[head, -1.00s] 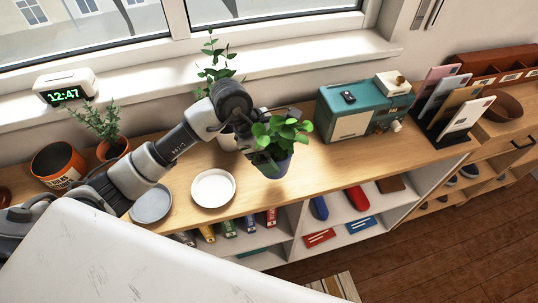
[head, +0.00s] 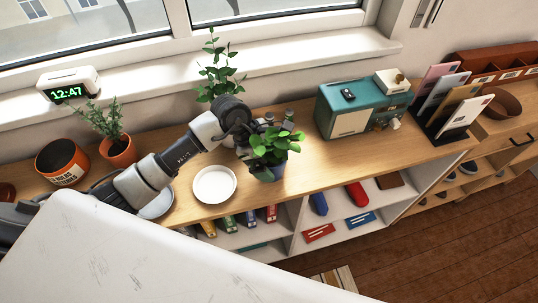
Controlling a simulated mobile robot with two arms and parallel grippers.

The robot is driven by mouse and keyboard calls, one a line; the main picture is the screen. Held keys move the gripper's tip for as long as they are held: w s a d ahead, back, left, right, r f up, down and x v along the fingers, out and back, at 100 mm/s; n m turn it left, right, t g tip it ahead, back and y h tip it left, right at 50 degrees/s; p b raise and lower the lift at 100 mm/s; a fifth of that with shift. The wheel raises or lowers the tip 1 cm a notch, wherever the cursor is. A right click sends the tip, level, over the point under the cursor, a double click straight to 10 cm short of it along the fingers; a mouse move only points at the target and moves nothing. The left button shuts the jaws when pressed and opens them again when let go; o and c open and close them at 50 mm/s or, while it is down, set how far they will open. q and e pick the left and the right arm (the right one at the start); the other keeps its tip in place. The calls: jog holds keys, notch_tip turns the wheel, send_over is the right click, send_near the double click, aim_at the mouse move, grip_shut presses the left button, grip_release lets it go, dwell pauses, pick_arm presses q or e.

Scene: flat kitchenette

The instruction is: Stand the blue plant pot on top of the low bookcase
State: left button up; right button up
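My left gripper (head: 268,130) is at the pot, behind the leaves. It appears shut on the pot, but the leaves hide its fingertips. The pot is upright and at or just above the wood; I cannot tell whether its base touches. My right gripper is not in view.
A white plate (head: 214,185) lies left of the pot. A teal box-like appliance (head: 346,108) stands to the right, with bare wood between. A tall plant (head: 217,72) is behind my arm. A terracotta pot (head: 119,152) and orange pot (head: 62,165) stand left.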

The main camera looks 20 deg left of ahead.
pick_arm(q)
jog(key=shift+r, duration=0.2)
jog(key=shift+a+r, duration=0.2)
jog(key=b+v, duration=0.2)
jog(key=v, duration=0.9)
jog(key=shift+r, duration=0.25)
